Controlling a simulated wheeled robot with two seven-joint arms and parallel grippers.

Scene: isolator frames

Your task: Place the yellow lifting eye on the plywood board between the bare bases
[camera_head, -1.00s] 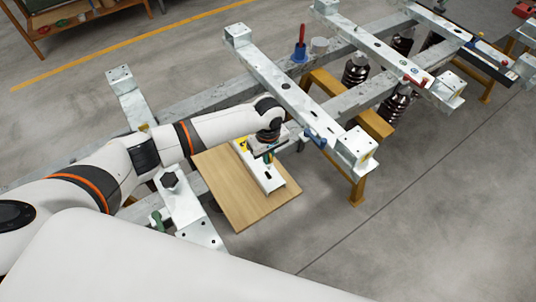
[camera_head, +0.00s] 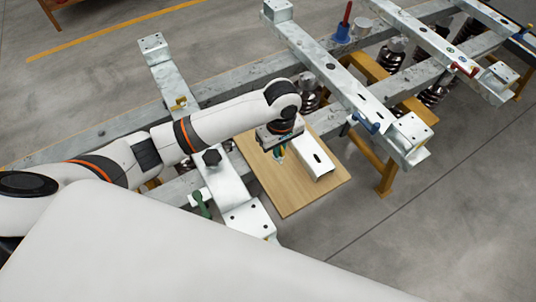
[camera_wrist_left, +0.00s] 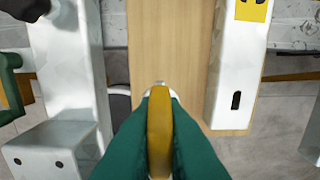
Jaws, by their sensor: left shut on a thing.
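My left gripper (camera_head: 279,155) is shut on the yellow lifting eye and hangs over the plywood board (camera_head: 288,197). In the left wrist view the yellow lifting eye (camera_wrist_left: 160,125) is edge-on between the green fingers (camera_wrist_left: 160,140), with its tip over the board (camera_wrist_left: 165,40). In the head view the eye is too small and covered to make out. A white channel piece (camera_head: 318,168) lies on the board just right of the gripper; it shows in the left wrist view (camera_wrist_left: 235,85) with a yellow label. My right gripper is out of view.
A galvanized crossbeam (camera_head: 170,75) runs left of the board, and another (camera_head: 335,80) with an end bracket (camera_head: 408,135) runs to its right. A green clamp handle (camera_head: 200,203) sits at the near left. The board's near part is clear.

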